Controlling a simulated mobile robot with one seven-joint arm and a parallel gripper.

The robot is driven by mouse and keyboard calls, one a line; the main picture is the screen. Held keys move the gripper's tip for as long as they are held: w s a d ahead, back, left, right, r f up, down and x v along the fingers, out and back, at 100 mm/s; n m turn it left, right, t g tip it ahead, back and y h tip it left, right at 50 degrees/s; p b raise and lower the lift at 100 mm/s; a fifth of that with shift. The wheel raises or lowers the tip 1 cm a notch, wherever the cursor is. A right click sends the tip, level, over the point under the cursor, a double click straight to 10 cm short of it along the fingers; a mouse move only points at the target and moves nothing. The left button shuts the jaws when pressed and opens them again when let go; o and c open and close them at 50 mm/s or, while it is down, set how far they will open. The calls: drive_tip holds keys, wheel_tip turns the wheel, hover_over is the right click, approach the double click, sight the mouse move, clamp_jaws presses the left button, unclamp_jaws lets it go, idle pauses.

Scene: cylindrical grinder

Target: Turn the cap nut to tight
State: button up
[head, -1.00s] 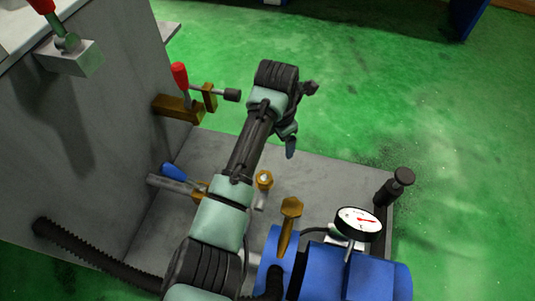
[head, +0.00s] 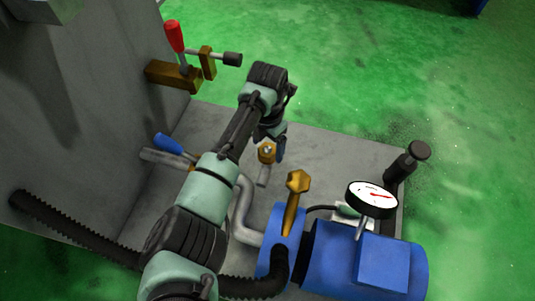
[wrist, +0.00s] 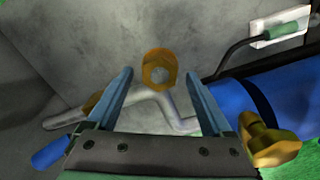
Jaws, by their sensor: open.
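The cap nut appears to be the brass nut (head: 267,152) with a pale centre, on the end of a grey pipe stub low beside the machine wall. In the wrist view the nut (wrist: 160,64) shows upright in the picture, between and slightly beyond my fingertips. My gripper (wrist: 159,76) is open, one blue-grey finger on each side of the nut, with a gap on both sides; no contact shows. In the head view my gripper (head: 279,146) hangs just beside and above the nut, and its far finger is hidden.
A blue pump (head: 385,262) with a dial gauge (head: 372,197) and a brass hex-headed part (head: 297,185) stands at the right. A blue-handled valve (head: 168,143) lies left of the nut. A red-handled clamp (head: 174,37) sits above. A black post (head: 407,162) stands at the base plate's right.

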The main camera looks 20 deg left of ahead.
drive_tip(key=shift+f+b, duration=0.6)
drive_tip(key=shift+f, duration=0.5)
clamp_jaws()
